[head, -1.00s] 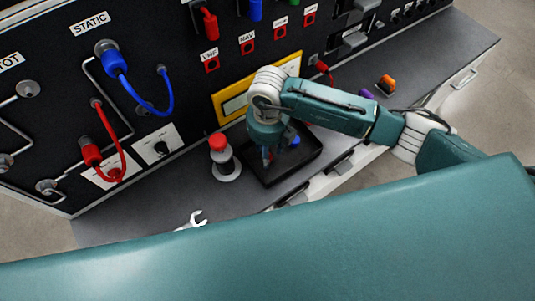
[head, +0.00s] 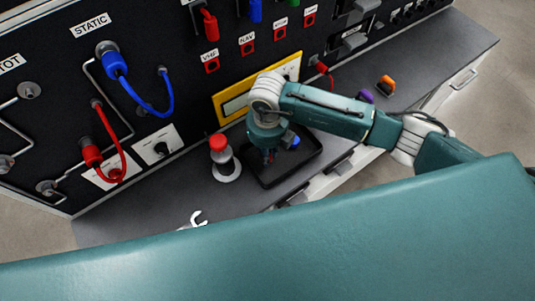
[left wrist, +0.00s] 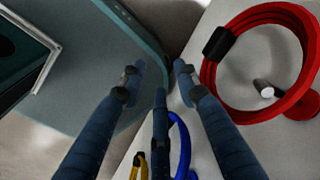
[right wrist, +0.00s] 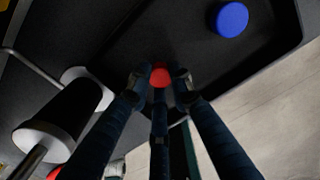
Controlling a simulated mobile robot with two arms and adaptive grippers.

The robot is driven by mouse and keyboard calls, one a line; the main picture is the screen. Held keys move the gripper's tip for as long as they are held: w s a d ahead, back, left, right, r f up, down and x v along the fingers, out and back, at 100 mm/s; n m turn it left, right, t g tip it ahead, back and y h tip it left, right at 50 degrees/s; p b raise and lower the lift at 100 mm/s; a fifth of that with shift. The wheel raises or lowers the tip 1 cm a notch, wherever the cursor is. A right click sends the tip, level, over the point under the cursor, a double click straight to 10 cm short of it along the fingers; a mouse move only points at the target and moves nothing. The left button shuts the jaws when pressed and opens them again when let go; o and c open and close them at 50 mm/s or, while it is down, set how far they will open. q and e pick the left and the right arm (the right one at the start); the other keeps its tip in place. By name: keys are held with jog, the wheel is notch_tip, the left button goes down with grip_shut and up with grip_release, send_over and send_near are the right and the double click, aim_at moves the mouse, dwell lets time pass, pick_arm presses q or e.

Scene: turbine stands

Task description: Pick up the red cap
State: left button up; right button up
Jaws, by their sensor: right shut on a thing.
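The red cap (right wrist: 160,75) is gripped between the fingertips of my right gripper (right wrist: 160,80) in the right wrist view. In the head view my right gripper (head: 269,157) points down over the black tray (head: 272,180), with a bit of red at its fingertips. I cannot tell whether the cap is clear of the tray floor. A blue cap (right wrist: 230,18) lies in the tray and also shows in the head view (head: 292,142). My left gripper (left wrist: 160,75) is open and empty in the left wrist view; its fingers are apart.
A red-topped post (head: 220,150) stands left of the tray. A wrench (head: 193,220) lies near the bench's front edge. Orange (head: 386,83) and purple (head: 365,96) caps sit right. The panel (head: 190,50) with cables rises behind. A red cable coil (left wrist: 210,75) shows in the left wrist view.

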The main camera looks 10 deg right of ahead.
notch_tip(320, 180, up, 20)
jog(key=b, duration=0.3)
jog(key=shift+f, duration=0.1)
jog(key=shift+o, duration=1)
grip_shut()
jog(key=shift+d, duration=0.1)
